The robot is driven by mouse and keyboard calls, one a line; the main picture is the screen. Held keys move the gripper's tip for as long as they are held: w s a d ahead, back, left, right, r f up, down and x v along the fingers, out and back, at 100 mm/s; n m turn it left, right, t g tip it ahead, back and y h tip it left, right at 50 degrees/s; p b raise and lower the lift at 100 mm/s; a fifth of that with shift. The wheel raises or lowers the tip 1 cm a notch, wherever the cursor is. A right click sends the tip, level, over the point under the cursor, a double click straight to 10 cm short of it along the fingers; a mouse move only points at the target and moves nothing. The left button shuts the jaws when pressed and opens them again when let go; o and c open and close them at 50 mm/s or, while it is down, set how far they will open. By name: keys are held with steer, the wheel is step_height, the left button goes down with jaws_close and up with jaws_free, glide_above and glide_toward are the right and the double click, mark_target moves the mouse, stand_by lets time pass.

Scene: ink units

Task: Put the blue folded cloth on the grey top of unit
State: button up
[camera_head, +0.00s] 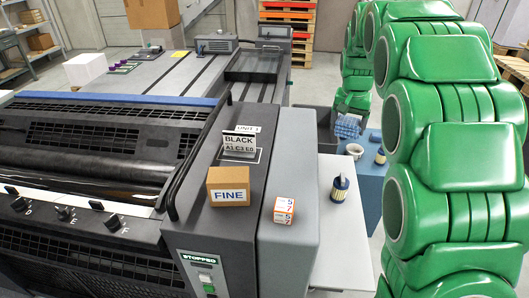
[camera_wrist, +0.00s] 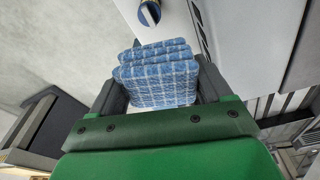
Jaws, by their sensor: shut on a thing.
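The blue folded cloth (camera_wrist: 157,78) has a pale check and is held between the two fingers of my gripper (camera_wrist: 158,90) in the wrist view. In the head view, the cloth (camera_head: 347,126) shows small under the end of my green arm, above or near a blue surface at the right of the unit; my gripper (camera_head: 345,112) is partly hidden there. The grey top of the unit (camera_head: 253,188) is left of the gripper. It bears a "UNIT 1" label, a "BLACK" card (camera_head: 240,143), a "FINE" box (camera_head: 229,186) and a small numbered box (camera_head: 284,210).
A white bowl (camera_head: 354,150) and another can (camera_head: 380,156) stand on the blue surface (camera_head: 370,182). A dark bar (camera_head: 190,160) borders the grey top at left.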

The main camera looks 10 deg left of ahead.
steer(key=s+a+r+n, duration=0.1)
steer(key=s+a+r, duration=0.1)
steer(key=s+a, duration=0.5)
steer(key=s+a+r+n, duration=0.1)
steer(key=s+a+r, duration=0.1)
steer(key=s, duration=0.9)
steer(key=s+a+r+n, duration=0.1)
steer(key=s+a+r, duration=0.1)
steer(key=s+a, duration=0.5)
glide_toward(281, 174)
steer(key=shift+s+d+f+y, duration=0.1)
steer(key=shift+d+f+y, duration=0.3)
steer(key=shift+f, duration=0.3)
steer(key=shift+w+a+f, duration=0.1)
steer(key=shift+w+f, duration=0.4)
steer(key=shift+f, duration=0.15)
steer(key=shift+w+f, duration=0.1)
steer(key=shift+f, duration=1.45)
steer(key=shift+f, duration=0.15)
